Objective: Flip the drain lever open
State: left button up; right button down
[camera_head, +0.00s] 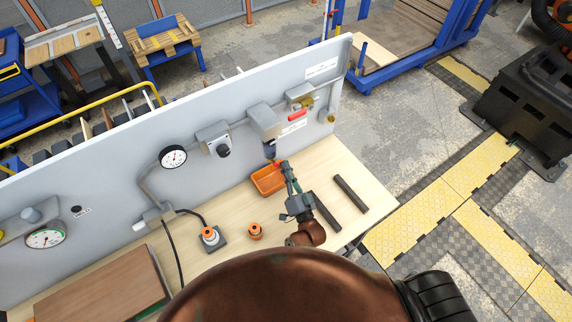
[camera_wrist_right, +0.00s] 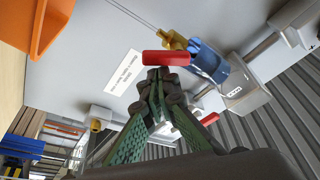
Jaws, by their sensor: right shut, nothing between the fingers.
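The drain lever is a short red handle (camera_wrist_right: 166,58) on a brass fitting (camera_wrist_right: 173,40) below a blue-grey bowl (camera_wrist_right: 207,62). In the head view the red lever (camera_head: 277,162) is small and partly covered by my gripper. My right gripper (camera_wrist_right: 160,74) is shut and empty, its green-padded fingertips right at the lever's edge. I cannot tell whether they touch it. In the head view my right gripper (camera_head: 284,168) reaches up beside the orange tray. My left gripper is not in view.
An orange tray (camera_head: 256,181) stands below the bowl. The grey panel (camera_head: 225,105) rises close behind, with a regulator (camera_head: 263,119), gauges and another red handle (camera_head: 297,115). Two dark bars (camera_head: 351,194) lie right of my gripper. Orange-topped parts (camera_head: 255,231) stand to the left.

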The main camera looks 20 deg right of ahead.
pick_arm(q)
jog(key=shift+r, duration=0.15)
pick_arm(e)
jog(key=shift+a+f, duration=0.15)
jog(key=shift+f, duration=0.05)
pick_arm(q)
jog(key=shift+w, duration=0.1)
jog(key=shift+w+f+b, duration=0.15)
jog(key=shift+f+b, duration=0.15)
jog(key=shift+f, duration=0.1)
pick_arm(e)
jog(key=s+d, duration=0.3)
jog(key=s, duration=0.6)
jog(key=shift+d, duration=0.25)
